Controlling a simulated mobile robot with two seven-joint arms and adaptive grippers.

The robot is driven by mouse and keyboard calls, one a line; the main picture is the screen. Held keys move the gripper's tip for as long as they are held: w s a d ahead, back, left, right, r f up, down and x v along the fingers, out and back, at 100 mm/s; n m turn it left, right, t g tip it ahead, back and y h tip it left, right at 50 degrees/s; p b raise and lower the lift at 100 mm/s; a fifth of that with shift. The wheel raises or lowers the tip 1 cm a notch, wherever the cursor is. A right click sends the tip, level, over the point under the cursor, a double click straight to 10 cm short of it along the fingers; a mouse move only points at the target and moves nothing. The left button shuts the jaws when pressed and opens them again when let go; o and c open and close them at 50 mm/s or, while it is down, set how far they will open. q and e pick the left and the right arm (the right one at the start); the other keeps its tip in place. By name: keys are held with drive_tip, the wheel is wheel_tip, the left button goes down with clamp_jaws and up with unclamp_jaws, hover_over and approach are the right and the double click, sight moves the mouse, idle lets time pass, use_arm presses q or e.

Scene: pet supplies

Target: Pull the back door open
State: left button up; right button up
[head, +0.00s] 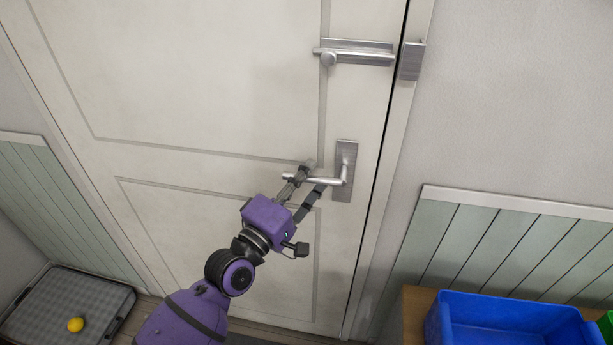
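The back door (200,100) is a cream panelled door that looks closed, with a narrow dark seam along its right edge. A silver lever handle (337,182) on an upright plate sits near that edge, its lever level and pointing left. Above it is a silver slide bolt (357,52) with a round knob. The bolt ends at the door edge, apart from the catch (411,61) on the frame. My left gripper (315,175) is at the lever, its fingers spread, one tip above the lever and one beside or below it. Contact is unclear. My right gripper is out of view.
A blue bin (510,320) stands on a wooden surface (417,312) at the lower right, with something green beside it. Panelled walls flank the door.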

use_arm(q)
clamp_jaws()
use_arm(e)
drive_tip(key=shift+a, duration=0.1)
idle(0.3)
